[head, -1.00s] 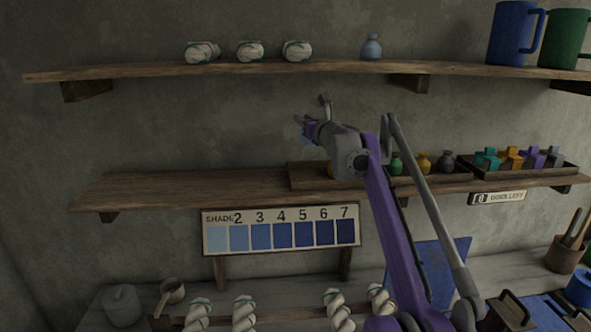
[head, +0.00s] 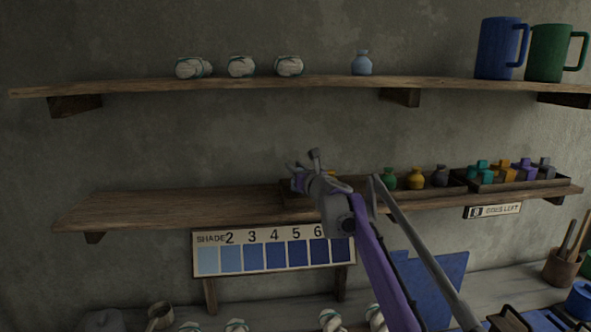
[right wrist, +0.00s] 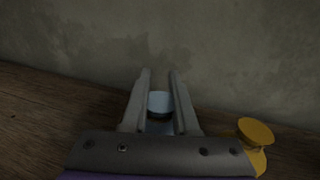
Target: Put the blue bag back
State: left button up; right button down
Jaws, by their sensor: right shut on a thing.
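My right gripper (head: 304,166) is at the left end of the long wooden tray (head: 440,190) on the middle shelf. In the right wrist view, its fingers (right wrist: 159,100) are shut on a small light blue thing (right wrist: 159,104), which looks like the blue bag. Only its rounded top shows there. In the head view the gripper hides most of it, and I cannot tell whether it touches the tray floor. A yellow bag (right wrist: 256,134) stands just right of the gripper. My left gripper is not in view.
Green (head: 389,178), yellow (head: 416,179) and dark grey (head: 440,176) bags stand in the tray. A second tray (head: 520,183) holds coloured blocks. A pale bag (head: 362,63) and mugs (head: 499,49) are on the top shelf (head: 230,84). The middle shelf (head: 150,208) is clear at left.

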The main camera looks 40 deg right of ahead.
jog(key=shift+w+f, duration=0.1)
jog(key=shift+f, duration=0.45)
jog(key=c, duration=0.7)
grip_release()
jog(key=shift+r, duration=0.15)
jog(key=shift+r, duration=0.35)
jog(key=b+v, duration=0.1)
jog(key=v, duration=1.1)
jog(key=shift+r, duration=0.1)
